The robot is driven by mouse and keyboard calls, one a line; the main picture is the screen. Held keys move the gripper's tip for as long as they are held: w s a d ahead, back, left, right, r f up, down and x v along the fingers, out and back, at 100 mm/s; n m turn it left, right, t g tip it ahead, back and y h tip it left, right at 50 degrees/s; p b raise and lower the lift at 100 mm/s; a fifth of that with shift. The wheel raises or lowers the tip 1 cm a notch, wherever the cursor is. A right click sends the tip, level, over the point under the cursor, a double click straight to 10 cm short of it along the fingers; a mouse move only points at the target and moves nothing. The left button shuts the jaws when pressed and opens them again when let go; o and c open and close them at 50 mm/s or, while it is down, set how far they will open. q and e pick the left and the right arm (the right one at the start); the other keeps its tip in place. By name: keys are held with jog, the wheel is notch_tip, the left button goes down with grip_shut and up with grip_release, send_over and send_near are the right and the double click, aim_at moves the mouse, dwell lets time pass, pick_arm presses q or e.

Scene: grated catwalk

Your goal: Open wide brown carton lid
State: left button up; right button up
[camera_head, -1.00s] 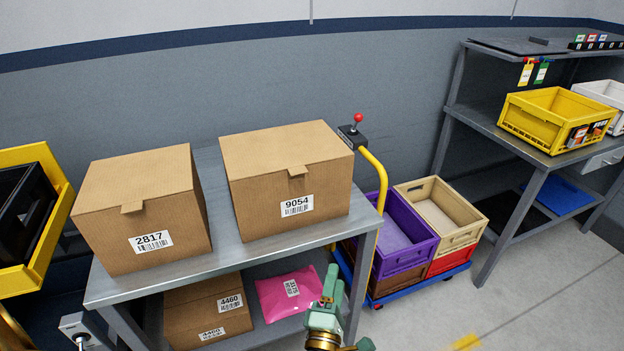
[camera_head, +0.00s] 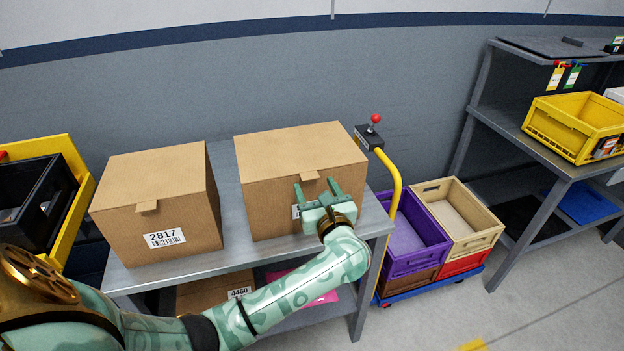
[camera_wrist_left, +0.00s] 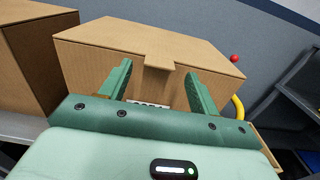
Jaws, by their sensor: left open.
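The wide brown carton (camera_head: 300,155) stands shut on the right half of the grey metal table. A small tab (camera_head: 310,176) hangs from its lid's front edge, and its label is mostly hidden behind my gripper. My left gripper (camera_head: 315,185) is open and empty at the carton's front, its fingers pointing up and forward. In the left wrist view, the wide carton (camera_wrist_left: 100,65) fills the middle, and its tab (camera_wrist_left: 160,58) shows between the two fingers of my left gripper (camera_wrist_left: 157,72). I cannot tell whether the fingers touch the cardboard. My right gripper is out of view.
Another closed carton (camera_head: 160,205), labelled 2817, stands to the left on the table (camera_head: 240,253). A lower shelf holds a carton (camera_head: 200,292) and a pink parcel, partly hidden by my arm. A trolley with purple (camera_head: 420,262) and tan crates (camera_head: 480,237) stands at right.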

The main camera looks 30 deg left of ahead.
aim_at(311, 179)
pick_arm(q)
jog(key=shift+x, duration=1.75)
jog(key=shift+c, duration=0.3)
